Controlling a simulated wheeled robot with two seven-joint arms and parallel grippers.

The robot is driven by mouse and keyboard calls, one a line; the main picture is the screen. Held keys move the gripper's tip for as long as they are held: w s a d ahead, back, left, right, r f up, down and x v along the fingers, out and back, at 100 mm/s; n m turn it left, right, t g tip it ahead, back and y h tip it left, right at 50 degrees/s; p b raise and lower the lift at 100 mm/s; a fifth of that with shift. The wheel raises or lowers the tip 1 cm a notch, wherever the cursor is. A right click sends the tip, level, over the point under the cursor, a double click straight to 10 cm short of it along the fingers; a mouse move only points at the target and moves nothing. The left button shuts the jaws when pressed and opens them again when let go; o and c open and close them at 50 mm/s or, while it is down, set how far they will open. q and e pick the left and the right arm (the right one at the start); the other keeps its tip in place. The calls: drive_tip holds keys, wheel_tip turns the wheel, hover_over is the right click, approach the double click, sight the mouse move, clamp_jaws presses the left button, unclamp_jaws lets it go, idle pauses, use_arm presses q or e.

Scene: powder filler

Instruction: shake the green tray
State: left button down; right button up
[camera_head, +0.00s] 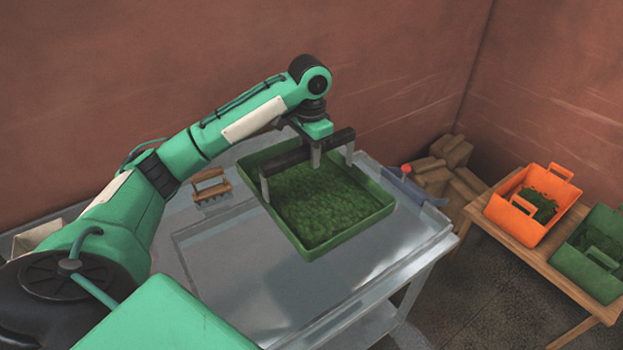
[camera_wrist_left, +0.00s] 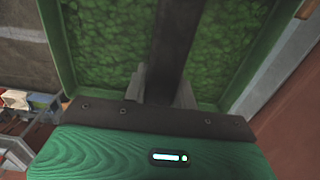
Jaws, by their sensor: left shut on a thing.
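The green tray (camera_head: 352,233) is a shallow square tray filled with green leafy matter, over the back part of the metal table. A dark bar handle (camera_head: 283,160) on grey posts spans it. My left gripper (camera_head: 316,154) comes from above and is shut on the middle of this handle. In the left wrist view the gripper's grey fingers (camera_wrist_left: 160,88) press both sides of the dark bar, with the tray's side wall (camera_wrist_left: 57,45) beyond. I cannot tell whether the tray's underside touches the table. My right gripper is not in view.
The metal table (camera_head: 232,285) has a clear front area. A wooden-handled brush (camera_head: 211,188) lies left of the tray, and a blue-grey tool (camera_head: 415,187) with a red knob lies right. An orange bin (camera_head: 507,220) and a green bin (camera_head: 590,270) stand on a wooden bench (camera_head: 550,268).

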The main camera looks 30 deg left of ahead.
use_arm(q)
drive_tip(key=a, duration=0.5)
drive_tip(key=d, duration=0.5)
drive_tip(key=shift+d, duration=0.2)
drive_tip(key=shift+s+a, duration=0.1)
drive_tip(key=shift+a, duration=0.2)
drive_tip(key=shift+d, duration=0.1)
